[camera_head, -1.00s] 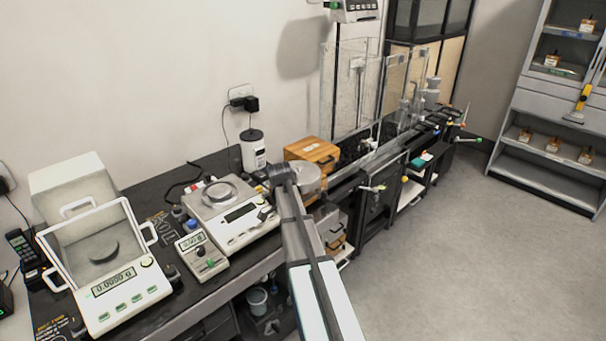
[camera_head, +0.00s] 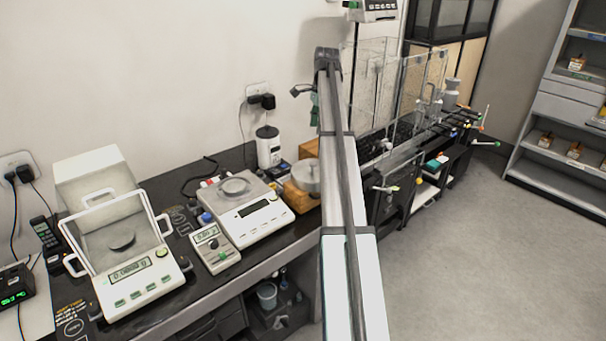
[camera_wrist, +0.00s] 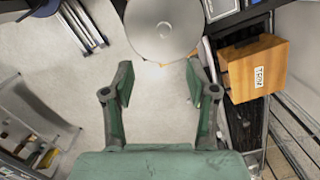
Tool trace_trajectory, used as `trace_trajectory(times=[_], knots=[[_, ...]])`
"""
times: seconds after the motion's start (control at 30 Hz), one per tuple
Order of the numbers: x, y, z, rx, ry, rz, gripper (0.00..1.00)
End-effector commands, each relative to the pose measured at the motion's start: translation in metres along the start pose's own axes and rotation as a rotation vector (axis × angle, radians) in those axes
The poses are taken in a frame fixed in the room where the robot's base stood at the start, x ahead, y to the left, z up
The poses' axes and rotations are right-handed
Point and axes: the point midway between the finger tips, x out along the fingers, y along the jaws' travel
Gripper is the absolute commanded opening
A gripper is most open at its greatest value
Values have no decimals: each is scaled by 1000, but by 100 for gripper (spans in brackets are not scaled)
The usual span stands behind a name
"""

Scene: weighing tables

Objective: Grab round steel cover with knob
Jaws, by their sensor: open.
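The round steel cover (camera_wrist: 165,28) with a small knob at its centre is at the top middle of the wrist view. It also shows in the head view (camera_head: 307,176), on or against a wooden box, partly hidden by my arm. My gripper (camera_wrist: 160,90) is open and empty in the wrist view, its two green fingers spread apart below the cover in the picture. The cover is not between the fingertips. In the head view my gripper (camera_head: 310,101) is small, beside the far end of my arm, and its fingers are hard to make out.
A wooden box (camera_wrist: 257,68) with a label is right of the fingers in the wrist view. The head view shows a balance (camera_head: 250,214) left of the cover, a white bottle (camera_head: 268,148) behind it, and clear glass panels (camera_head: 424,85) to the right. Open floor lies right.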

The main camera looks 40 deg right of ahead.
Motion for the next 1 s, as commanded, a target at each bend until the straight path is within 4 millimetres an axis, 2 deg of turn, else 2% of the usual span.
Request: trace_trajectory(times=[0.07,0.17,0.7,1.0], knots=[[-10,-4,-10,10,-5,-11,58],[-5,-3,-13,13,-7,-14,58],[93,-4,-10,11,-7,-12,58],[111,-5,-11,11,-6,-14,58]])
